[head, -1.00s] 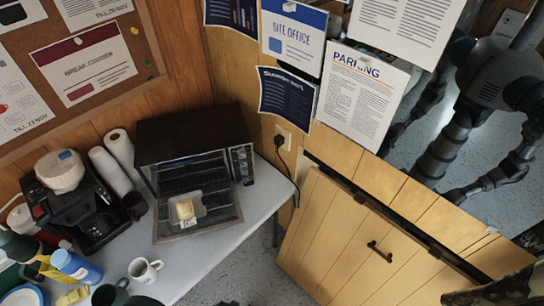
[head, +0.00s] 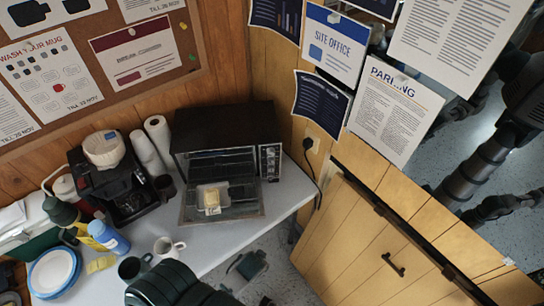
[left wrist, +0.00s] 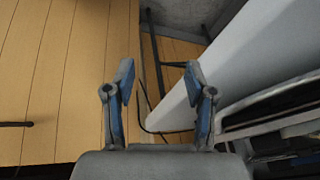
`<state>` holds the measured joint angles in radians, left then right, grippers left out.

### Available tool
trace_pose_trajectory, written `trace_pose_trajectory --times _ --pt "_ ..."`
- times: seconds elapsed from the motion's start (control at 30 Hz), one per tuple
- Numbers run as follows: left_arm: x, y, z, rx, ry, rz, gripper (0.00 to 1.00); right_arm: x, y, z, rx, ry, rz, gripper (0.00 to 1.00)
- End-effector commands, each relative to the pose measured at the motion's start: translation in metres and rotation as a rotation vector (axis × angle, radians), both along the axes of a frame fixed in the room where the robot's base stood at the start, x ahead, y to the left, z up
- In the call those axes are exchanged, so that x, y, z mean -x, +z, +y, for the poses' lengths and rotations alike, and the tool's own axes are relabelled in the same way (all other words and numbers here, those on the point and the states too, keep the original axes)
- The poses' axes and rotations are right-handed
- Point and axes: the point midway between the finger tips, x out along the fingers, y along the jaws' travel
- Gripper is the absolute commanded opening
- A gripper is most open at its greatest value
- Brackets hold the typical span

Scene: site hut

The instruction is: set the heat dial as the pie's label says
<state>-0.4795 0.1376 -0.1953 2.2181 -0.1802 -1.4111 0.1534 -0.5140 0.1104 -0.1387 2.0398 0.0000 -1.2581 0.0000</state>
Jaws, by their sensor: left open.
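The dark toaster oven (head: 226,128) stands on the table against the wall, its door (head: 250,210) folded down open. Its control panel (head: 270,162) is on the right of its front; dial settings are too small to read. The pie (head: 211,197) sits in a pale tray at the oven's opening, with a white label too small to read. My left gripper (head: 245,266) is open and empty, below and in front of the oven, beside the table's front edge. Its two blue-padded fingers (left wrist: 160,82) stand apart in the left wrist view. My right gripper is not seen directly.
On the white table (head: 215,240) are a coffee maker (head: 112,180), paper rolls (head: 158,140), mugs (head: 168,248), a blue bottle (head: 108,236) and plates (head: 53,272).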

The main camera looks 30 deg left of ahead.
Motion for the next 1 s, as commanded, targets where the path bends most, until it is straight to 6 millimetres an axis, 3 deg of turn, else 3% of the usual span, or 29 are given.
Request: trace_pose_trajectory --times 0.03,0.1,0.37,0.53,0.67,0.8,1.0 --pt "-0.009 0.023 0.004 -0.029 0.030 -0.039 0.55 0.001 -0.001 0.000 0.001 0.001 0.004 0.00" --pt "-0.019 0.040 0.011 -0.074 0.084 -0.086 0.55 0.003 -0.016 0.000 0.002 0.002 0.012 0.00" --pt "-0.055 0.071 0.028 -0.199 0.228 -0.254 0.55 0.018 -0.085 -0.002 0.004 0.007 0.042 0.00" --pt "-0.084 0.090 0.036 -0.280 0.306 -0.406 0.55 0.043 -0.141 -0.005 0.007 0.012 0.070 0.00" --pt "-0.114 0.114 0.039 -0.356 0.364 -0.591 0.55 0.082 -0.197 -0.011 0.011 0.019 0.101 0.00" --pt "-0.148 0.148 0.035 -0.421 0.396 -0.838 0.55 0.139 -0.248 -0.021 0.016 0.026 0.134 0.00" --pt "-0.172 0.183 0.023 -0.451 0.390 -1.078 0.55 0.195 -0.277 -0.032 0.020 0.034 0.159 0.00"
